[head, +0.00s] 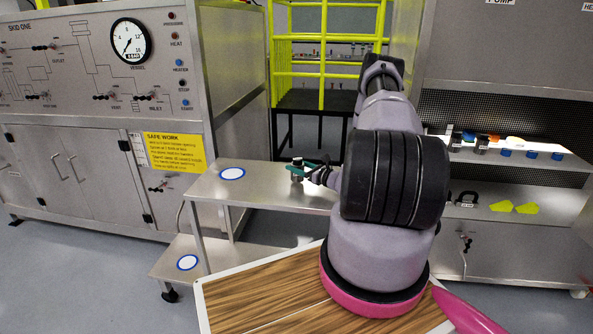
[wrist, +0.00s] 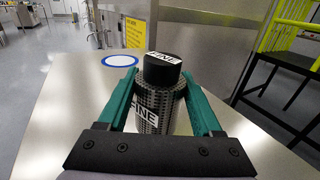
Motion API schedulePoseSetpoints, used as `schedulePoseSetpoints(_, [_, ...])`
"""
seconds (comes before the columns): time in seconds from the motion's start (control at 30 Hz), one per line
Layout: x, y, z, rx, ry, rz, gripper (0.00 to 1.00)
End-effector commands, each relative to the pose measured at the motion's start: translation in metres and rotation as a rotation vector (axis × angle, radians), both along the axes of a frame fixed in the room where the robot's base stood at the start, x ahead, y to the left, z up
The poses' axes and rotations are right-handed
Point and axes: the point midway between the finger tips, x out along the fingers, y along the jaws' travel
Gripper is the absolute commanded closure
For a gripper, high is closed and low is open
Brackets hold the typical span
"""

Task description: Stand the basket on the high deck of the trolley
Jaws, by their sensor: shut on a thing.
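The basket (wrist: 160,103) is a perforated metal cylinder with a black top and a white label reading FINE. In the wrist view it is upright between the green fingers of my gripper (wrist: 158,78), which is shut on it. In the head view the basket (head: 297,172) is small and partly hidden by my gripper (head: 305,167). It is over the trolley's high deck (head: 262,181), right of the blue-ringed white disc (head: 232,173). The disc also shows in the wrist view (wrist: 119,61), ahead and to the left. I cannot tell whether the basket touches the deck.
The trolley's low deck (head: 215,258) has another blue-ringed disc (head: 187,262). The skid cabinet (head: 100,120) stands to the left and a yellow railing (head: 325,50) behind. A shelf unit (head: 520,205) holds small parts at right. The high deck around the ringed disc is clear.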

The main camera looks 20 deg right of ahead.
Motion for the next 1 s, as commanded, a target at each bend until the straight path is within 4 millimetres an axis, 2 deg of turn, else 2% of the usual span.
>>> schedulePoseSetpoints(0.1, [0.0,0.0004,-0.0131,-0.001,0.0,0.001,0.98])
schedulePoseSetpoints(0.47, [0.0,0.0004,-0.0164,-0.001,0.0,0.0,0.98])
schedulePoseSetpoints(0.5, [-0.0001,0.0003,-0.0159,-0.001,0.0,0.001,0.18])
schedulePoseSetpoints(0.53, [-0.0001,0.0003,-0.0159,-0.001,0.0,0.001,0.07])
schedulePoseSetpoints(0.57, [-0.0001,0.0003,-0.0158,-0.001,0.0,0.0,0.03])
schedulePoseSetpoints(0.93, [-0.0001,0.0001,-0.0116,-0.001,0.0,0.0,0.03])
schedulePoseSetpoints(1.0, [-0.0078,-0.0045,-0.0132,0.0,0.001,-0.001,0.03])
